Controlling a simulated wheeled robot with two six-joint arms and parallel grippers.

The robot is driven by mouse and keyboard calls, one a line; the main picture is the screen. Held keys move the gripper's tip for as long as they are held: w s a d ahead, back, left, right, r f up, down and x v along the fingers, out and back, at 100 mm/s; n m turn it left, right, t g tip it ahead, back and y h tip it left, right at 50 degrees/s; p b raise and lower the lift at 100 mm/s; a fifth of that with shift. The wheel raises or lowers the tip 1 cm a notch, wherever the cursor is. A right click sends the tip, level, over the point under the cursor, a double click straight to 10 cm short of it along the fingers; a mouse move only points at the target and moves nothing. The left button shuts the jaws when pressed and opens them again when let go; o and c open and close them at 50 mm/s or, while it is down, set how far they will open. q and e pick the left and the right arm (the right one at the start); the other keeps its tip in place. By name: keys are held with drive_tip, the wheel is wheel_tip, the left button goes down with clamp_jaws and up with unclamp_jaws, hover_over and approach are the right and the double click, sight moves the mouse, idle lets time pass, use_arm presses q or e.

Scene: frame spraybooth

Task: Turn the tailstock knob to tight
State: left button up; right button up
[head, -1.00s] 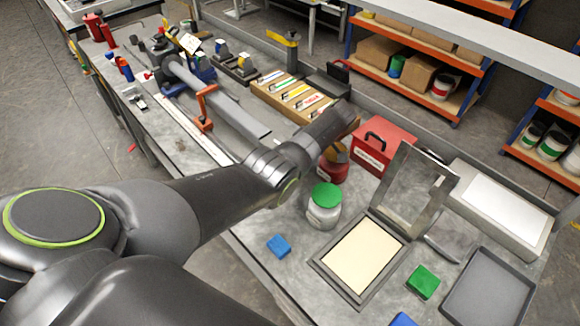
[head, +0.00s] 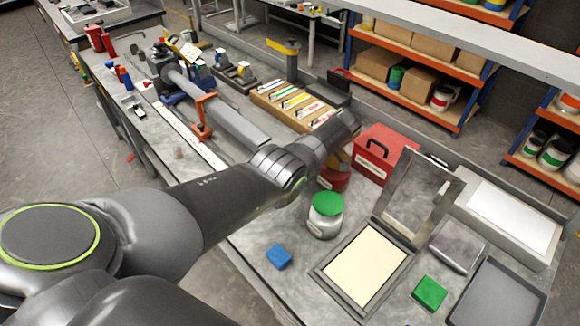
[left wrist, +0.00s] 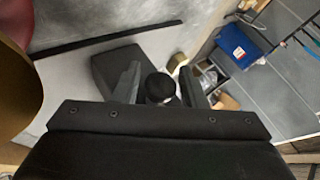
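In the left wrist view a round black knob (left wrist: 159,86) with a pale collar below it shows between the two fingers of my left gripper (left wrist: 158,88). The fingers are apart, with a narrow gap visible on each side of the knob; I cannot tell how far down it they reach. A dark grey block (left wrist: 118,68) lies behind the left finger. In the head view my left arm crosses the bench and hides the knob and the gripper. The knob's tight or loose marking is not readable. My right gripper is not in view.
A jar with a green lid (head: 326,215), a red box (head: 384,154) and an open framed case (head: 332,276) stand near the arm. A blue block (head: 278,256) sits in front.

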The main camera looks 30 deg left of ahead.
use_arm(q)
drive_tip(key=shift+o, duration=0.7)
drive_tip(key=shift+w+d+r, duration=0.25)
drive_tip(key=shift+w+r, duration=0.1)
drive_tip(key=b+v, duration=0.5)
drive_tip(key=v, duration=0.1)
drive_tip(key=shift+d+r+b, duration=0.15)
drive_tip(key=shift+b, duration=0.15)
drive_tip(key=shift+o, duration=0.2)
